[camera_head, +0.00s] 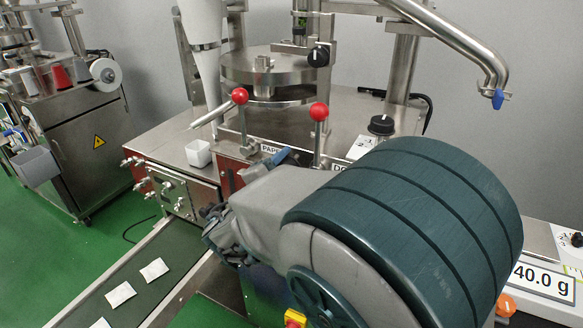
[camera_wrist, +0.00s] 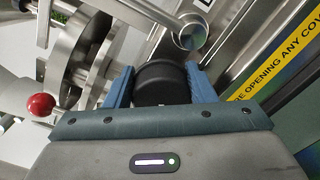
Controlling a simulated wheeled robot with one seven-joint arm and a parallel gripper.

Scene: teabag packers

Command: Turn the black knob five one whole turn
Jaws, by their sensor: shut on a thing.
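A black ribbed knob (camera_wrist: 162,84) sits between the two blue fingers of my gripper (camera_wrist: 160,76) in the wrist view. The fingers are shut on it, one along each side. No number shows on it. In the head view my arm covers most of this spot, and the held knob cannot be made out. Two other black knobs show there: one on the upper bracket (camera_head: 319,55) and one on a round base on the machine top (camera_head: 382,123).
Two red-balled levers (camera_head: 240,96) (camera_head: 319,111) rise close to my gripper. A conveyor (camera_head: 150,290) carries several teabags at the lower left. A steel pipe (camera_head: 455,38) overhangs the upper right.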

